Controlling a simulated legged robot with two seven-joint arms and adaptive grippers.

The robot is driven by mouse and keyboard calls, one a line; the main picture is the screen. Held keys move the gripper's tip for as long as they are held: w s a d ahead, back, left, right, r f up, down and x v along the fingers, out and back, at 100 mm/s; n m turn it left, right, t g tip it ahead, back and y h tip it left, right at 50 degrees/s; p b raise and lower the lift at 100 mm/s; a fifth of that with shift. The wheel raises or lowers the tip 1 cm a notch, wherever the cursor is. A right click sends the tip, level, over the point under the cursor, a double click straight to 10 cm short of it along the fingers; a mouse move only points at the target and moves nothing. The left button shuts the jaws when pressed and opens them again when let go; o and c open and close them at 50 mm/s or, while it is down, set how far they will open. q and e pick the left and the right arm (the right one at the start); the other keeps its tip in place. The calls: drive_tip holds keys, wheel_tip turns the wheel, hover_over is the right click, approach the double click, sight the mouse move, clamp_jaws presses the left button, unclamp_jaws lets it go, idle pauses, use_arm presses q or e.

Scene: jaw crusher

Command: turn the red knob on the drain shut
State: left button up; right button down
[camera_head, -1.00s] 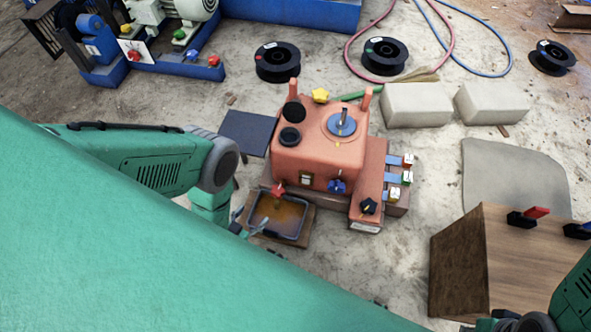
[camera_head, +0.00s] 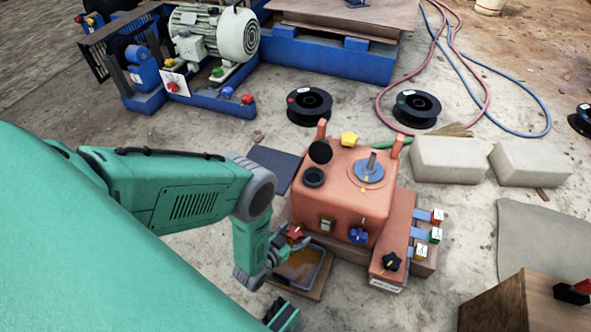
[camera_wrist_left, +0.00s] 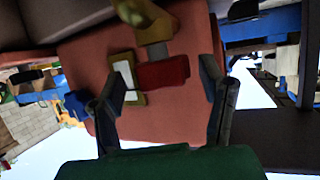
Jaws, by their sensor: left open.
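The red knob (camera_head: 295,232) sits low on the front of the salmon-coloured machine housing (camera_head: 345,195), above a tray (camera_head: 322,272) of brownish liquid. In the left wrist view the red knob (camera_wrist_left: 163,73) shows close up, on a brass-coloured drain fitting (camera_wrist_left: 150,28). My left gripper (camera_head: 290,243) is at the knob in the head view, partly hiding it. In the wrist view its open fingers (camera_wrist_left: 162,95) stand on either side of the knob, with gaps and no visible contact.
A wooden box (camera_head: 510,305) stands at lower right. Pale blocks (camera_head: 448,160) lie on the floor to the right.

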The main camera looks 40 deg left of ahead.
use_arm(q)
drive_tip(key=shift+w+a+f, duration=0.15)
drive_tip(key=shift+a, duration=0.1)
drive_tip(key=shift+d, duration=0.1)
drive_tip(key=c, duration=1.2)
drive_tip(key=shift+o, duration=0.2)
drive_tip(key=shift+m+h, duration=0.3)
drive_tip(key=shift+h, duration=0.2)
drive_tip(key=m+g+h, duration=0.1)
drive_tip(key=m+h, duration=0.2)
drive_tip(key=m+g+h, duration=0.1)
drive_tip(key=m+h, duration=0.1)
drive_tip(key=h, duration=0.1)
drive_tip(key=shift+m, duration=0.4)
drive_tip(key=m+g+h, duration=0.3)
drive_tip(key=m, duration=0.1)
drive_tip(key=shift+g+h, duration=0.4)
drive_tip(key=shift+m+g+h, duration=0.4)
drive_tip(key=shift+m+g, duration=0.4)
drive_tip(key=shift+m+g+h, duration=0.3)
drive_tip(key=shift+m+g, duration=0.4)
